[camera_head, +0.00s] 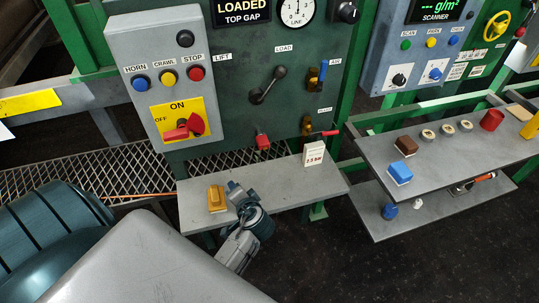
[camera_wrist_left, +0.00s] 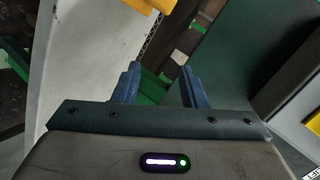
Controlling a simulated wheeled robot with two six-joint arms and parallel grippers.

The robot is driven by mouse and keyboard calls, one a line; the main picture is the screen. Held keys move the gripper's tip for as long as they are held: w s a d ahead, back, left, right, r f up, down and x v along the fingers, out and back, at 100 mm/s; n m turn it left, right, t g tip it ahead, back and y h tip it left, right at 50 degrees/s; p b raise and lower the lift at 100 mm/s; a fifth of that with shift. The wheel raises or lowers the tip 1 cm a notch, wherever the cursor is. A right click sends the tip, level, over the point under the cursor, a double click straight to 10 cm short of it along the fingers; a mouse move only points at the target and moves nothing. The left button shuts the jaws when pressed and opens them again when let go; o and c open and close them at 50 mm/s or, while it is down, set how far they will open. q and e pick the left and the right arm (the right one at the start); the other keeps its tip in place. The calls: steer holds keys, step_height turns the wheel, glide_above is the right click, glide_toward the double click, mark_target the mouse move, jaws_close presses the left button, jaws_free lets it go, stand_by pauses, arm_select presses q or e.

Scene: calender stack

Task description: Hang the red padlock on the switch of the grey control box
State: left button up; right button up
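The grey control box (camera_head: 152,45) is at the upper left in the head view. Its red switch (camera_head: 198,124) sits on a yellow ON/OFF plate (camera_head: 160,113). A small red body with a dark piece above it, possibly the red padlock (camera_head: 263,141), is at the lower front of the green panel; it is too small to be sure. One gripper (camera_head: 234,187), apparently my left, is over the grey shelf, right of a yellow block and below the red body. In the left wrist view its blue fingers (camera_wrist_left: 158,85) are apart with nothing between them. My right gripper does not show.
The grey shelf (camera_head: 281,180) bears the yellow block (camera_head: 217,198) and a white card (camera_head: 313,154). The green panel (camera_head: 235,85) carries levers and a gauge. A second shelf (camera_head: 440,165) at right holds a brown block, a blue block and a red cup.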

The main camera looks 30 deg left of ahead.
mark_target(265, 148)
arm_select(q)
steer(key=w+d+r+m+t+y, duration=0.1)
steer(key=w+r+m, duration=0.1)
steer(key=w, duration=0.2)
steer(key=w+d+r+m+t+y, duration=0.1)
steer(key=w+r+m+t, duration=0.1)
steer(key=w, duration=0.2)
steer(key=w+d+r+m+t+y, duration=0.1)
steer(key=w+r+m+t, duration=0.1)
steer(key=w, duration=0.3)
steer(key=shift+d+p, duration=0.15)
steer(key=shift+p, duration=0.25)
steer(key=x, duration=0.3)
steer(key=shift+w+a+f, duration=0.15)
steer(key=shift+w+a, duration=0.1)
steer(key=shift+a, duration=0.1)
steer(key=shift+b+x, duration=0.4)
steer(key=shift+x, duration=0.8)
jaws_close()
